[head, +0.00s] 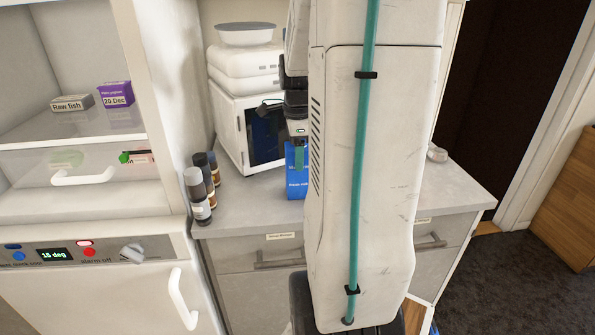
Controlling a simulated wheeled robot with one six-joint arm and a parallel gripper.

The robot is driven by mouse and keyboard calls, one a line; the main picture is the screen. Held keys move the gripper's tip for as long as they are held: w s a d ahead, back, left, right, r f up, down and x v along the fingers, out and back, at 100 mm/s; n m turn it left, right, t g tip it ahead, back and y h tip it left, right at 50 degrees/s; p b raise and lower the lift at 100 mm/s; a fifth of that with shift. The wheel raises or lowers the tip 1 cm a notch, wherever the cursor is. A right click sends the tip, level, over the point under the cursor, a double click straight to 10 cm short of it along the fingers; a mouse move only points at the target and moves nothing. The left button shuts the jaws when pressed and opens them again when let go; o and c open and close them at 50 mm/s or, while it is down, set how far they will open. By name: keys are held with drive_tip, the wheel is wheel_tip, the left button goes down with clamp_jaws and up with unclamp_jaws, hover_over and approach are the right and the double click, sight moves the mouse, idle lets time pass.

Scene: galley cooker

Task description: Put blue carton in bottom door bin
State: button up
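The blue carton (296,184) is upright at the counter, in front of the small white oven and just left of my arm. My arm hides its right side. My gripper (299,157) points down at the carton's upper part, and a teal finger shows against it. The far finger is hidden, so I cannot tell whether it grips the carton. I also cannot tell whether the carton rests on the counter or is slightly raised. No door bin is visible.
Several dark bottles (201,190) stand left of the carton. The white oven (247,135) with stacked containers (243,68) is behind. At left, the fridge (75,190) shows a shelf with a raw fish box (72,103) and a purple box (116,95). Counter drawers are closed.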

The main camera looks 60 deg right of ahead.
drive_tip(key=shift+r, duration=0.15)
drive_tip(key=shift+c, duration=0.5)
wheel_tip(320, 180, up, 3)
drive_tip(key=shift+r, duration=0.2)
drive_tip(key=s+a+r, duration=0.1)
drive_tip(key=s+a, duration=0.8)
drive_tip(key=s, duration=0.4)
drive_tip(key=shift+r, duration=0.25)
drive_tip(key=shift+s+a+r, duration=0.1)
drive_tip(key=shift+a, duration=0.05)
drive_tip(key=w+d, duration=0.3)
drive_tip(key=w, duration=0.1)
drive_tip(key=w+d+f, duration=0.1)
drive_tip(key=w+d, duration=0.2)
drive_tip(key=w, duration=0.1)
drive_tip(key=w+d, duration=0.3)
drive_tip(key=w, duration=0.2)
drive_tip(key=shift+w+d+f, duration=0.1)
drive_tip(key=shift+f, duration=2)
